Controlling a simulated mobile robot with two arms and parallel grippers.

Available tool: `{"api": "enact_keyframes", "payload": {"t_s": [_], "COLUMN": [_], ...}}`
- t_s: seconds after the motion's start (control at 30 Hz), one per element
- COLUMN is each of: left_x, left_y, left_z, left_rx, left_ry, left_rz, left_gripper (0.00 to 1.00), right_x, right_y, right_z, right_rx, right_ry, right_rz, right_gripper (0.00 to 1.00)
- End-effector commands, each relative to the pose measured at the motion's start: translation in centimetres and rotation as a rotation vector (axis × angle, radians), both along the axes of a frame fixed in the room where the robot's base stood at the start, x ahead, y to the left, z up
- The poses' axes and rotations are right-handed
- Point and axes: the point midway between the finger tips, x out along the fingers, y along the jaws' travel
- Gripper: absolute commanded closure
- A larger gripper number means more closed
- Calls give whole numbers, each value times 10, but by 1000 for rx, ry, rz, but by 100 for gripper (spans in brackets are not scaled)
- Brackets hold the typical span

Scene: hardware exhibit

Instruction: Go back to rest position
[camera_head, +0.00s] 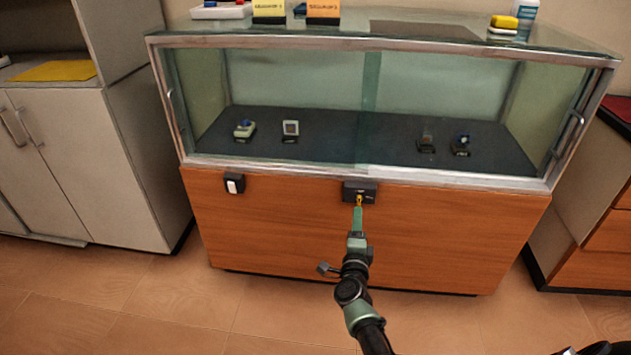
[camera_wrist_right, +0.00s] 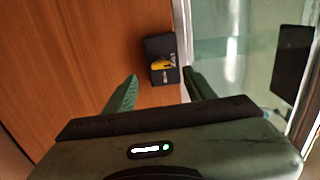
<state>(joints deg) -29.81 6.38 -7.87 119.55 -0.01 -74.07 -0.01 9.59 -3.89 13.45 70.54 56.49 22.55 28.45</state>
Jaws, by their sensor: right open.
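My right arm reaches up from the bottom of the head view, and its gripper (camera_head: 358,212) is in front of the cabinet's wooden front. The gripper is open; in the right wrist view its two green fingers (camera_wrist_right: 160,88) stand apart with nothing between their tips. Just beyond them is a black lock box (camera_wrist_right: 155,46) with a yellow key-like piece (camera_wrist_right: 161,65) in its face. In the head view the lock box (camera_head: 360,186) sits below the glass, with the yellow piece (camera_head: 359,199) at the fingertips; contact cannot be told. My left gripper is not in view.
The glass display case (camera_head: 385,178) holds several small items on a dark floor. A small black box with a white switch (camera_head: 234,184) is on the wooden front. A grey cabinet (camera_head: 95,170) stands left and a wooden drawer unit (camera_head: 590,225) right. Tiled floor (camera_head: 150,300) lies open in front.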

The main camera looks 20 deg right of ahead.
Motion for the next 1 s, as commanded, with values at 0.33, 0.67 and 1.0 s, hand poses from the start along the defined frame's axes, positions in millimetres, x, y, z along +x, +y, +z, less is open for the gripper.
{"api": "enact_keyframes", "payload": {"t_s": [0.33,0.67,1.0], "left_x": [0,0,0], "left_y": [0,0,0], "left_z": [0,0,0], "left_rx": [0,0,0], "left_ry": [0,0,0], "left_rz": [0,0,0], "left_gripper": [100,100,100], "right_x": [-7,-147,-271], "right_y": [53,189,197], "right_z": [-10,-104,-139], "right_rx": [-195,-827,-1099], "right_ry": [151,764,1143], "right_rz": [261,1021,1353], "right_gripper": [45,45,45]}}
